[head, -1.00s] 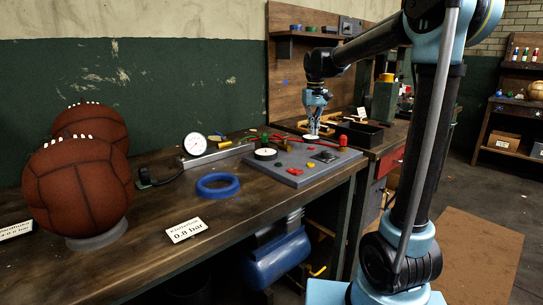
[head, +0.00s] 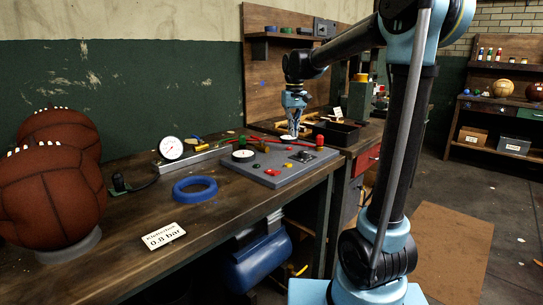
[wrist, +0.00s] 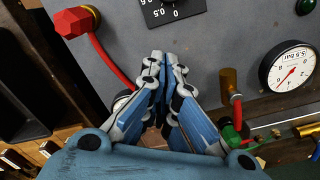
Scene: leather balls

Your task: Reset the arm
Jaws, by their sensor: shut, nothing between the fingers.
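My arm reaches over the workbench from the right in the head view, with its elbow raised and the wrist hanging down. My gripper (head: 292,130) points downward above the far side of the grey panel (head: 268,173). In the wrist view my gripper (wrist: 164,62) has its blue fingers brought together at the tips, with nothing held between them. The grey panel (wrist: 225,55) lies beneath the fingers. Whether the fingertips touch anything below cannot be told.
Two brown leather balls (head: 50,198) stand at the left. A blue ring (head: 195,188), a white label (head: 163,237) and a gauge (head: 171,148) are on the bench. Around the fingers are a red knob with its hose (wrist: 76,22), a dial plate (wrist: 172,10) and a pressure gauge (wrist: 289,73).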

